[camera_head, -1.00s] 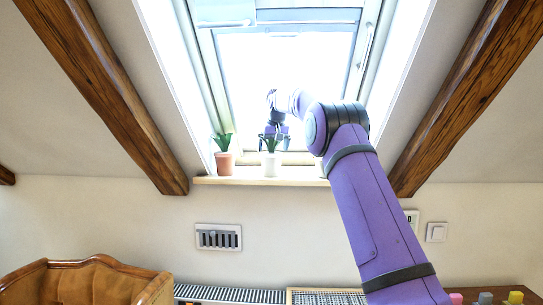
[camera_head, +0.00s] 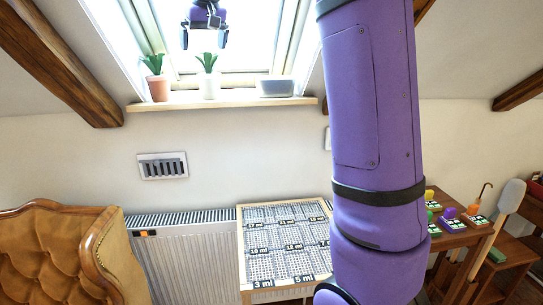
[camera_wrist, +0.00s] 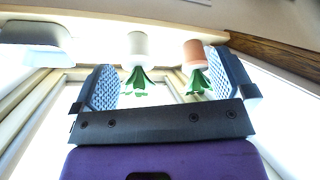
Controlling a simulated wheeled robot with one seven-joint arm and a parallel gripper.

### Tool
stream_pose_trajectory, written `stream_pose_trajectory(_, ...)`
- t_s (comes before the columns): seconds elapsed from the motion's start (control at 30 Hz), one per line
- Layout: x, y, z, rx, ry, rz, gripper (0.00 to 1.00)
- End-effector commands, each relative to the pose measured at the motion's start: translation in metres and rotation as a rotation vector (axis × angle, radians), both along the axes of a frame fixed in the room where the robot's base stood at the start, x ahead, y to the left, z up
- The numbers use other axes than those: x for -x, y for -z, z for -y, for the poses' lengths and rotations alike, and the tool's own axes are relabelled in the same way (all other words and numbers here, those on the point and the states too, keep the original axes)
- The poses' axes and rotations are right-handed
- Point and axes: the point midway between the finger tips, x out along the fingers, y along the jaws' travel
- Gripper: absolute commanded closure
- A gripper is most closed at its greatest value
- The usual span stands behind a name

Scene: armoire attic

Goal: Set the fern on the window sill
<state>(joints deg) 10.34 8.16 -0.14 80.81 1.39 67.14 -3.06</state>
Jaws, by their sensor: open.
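Two green-leaved plants stand upright on the wooden window sill (camera_head: 240,101). One is in a white pot (camera_head: 209,89), the other in a terracotta pot (camera_head: 158,89) to its left. I cannot tell for certain which is the fern. My gripper (camera_head: 203,38) is open and empty, above the white-potted plant and apart from its leaves (camera_head: 207,62). The wrist view is upside down: the white pot (camera_wrist: 138,43) and terracotta pot (camera_wrist: 194,52) show beyond the open fingers (camera_wrist: 167,84).
A grey box-shaped planter (camera_head: 276,87) sits at the sill's right part. Below are a wall vent (camera_head: 162,166), a radiator (camera_head: 190,262) and a board with a printed grid (camera_head: 285,240). A tufted brown armchair (camera_head: 45,250) is lower left; a side table (camera_head: 462,232) with small items stands right.

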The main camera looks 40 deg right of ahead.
Motion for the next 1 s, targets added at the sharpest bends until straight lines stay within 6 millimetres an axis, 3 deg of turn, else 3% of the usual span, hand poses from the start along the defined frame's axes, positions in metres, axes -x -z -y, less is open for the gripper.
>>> stream_pose_trajectory(0.03,0.023,-0.002,-0.011,0.0,-0.009,0.005,0.0)
stream_pose_trajectory(0.17,0.076,0.003,-0.033,0.002,-0.027,0.011,0.0)
stream_pose_trajectory(0.37,0.16,0.025,-0.061,0.002,-0.054,0.021,0.0)
stream_pose_trajectory(0.57,0.244,0.064,-0.083,0.002,-0.082,0.03,0.0)
stream_pose_trajectory(0.7,0.3,0.101,-0.094,0.003,-0.102,0.036,0.0)
stream_pose_trajectory(0.83,0.343,0.136,-0.1,0.003,-0.118,0.04,0.0)
stream_pose_trajectory(1.0,0.375,0.167,-0.104,0.002,-0.13,0.043,0.0)
